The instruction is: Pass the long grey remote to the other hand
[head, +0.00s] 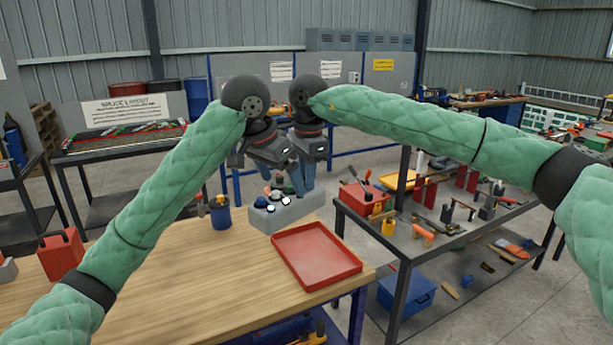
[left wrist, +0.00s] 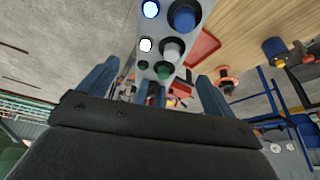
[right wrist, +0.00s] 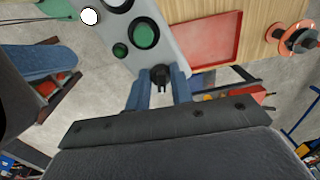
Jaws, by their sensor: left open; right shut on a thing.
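The long grey remote (head: 285,217) is a grey box with coloured buttons, held above the table's far right corner beside the red tray. My right gripper (head: 306,182) is shut on it. In the right wrist view the fingers (right wrist: 161,84) close around a black fitting at the end of the remote (right wrist: 172,50). My left gripper (head: 284,180) is open close beside the right one. In the left wrist view its fingers (left wrist: 157,82) are spread wide, with the remote (left wrist: 166,28) ahead of them. The exact gap between the left fingers and the remote is unclear.
A red tray (head: 315,256) lies on the wooden table (head: 190,290). A blue pot (head: 220,215) with tools stands to its left, and a red container (head: 62,254) farther left. A metal cart (head: 400,245) with a red toolbox (head: 362,197) stands right. The table's middle is clear.

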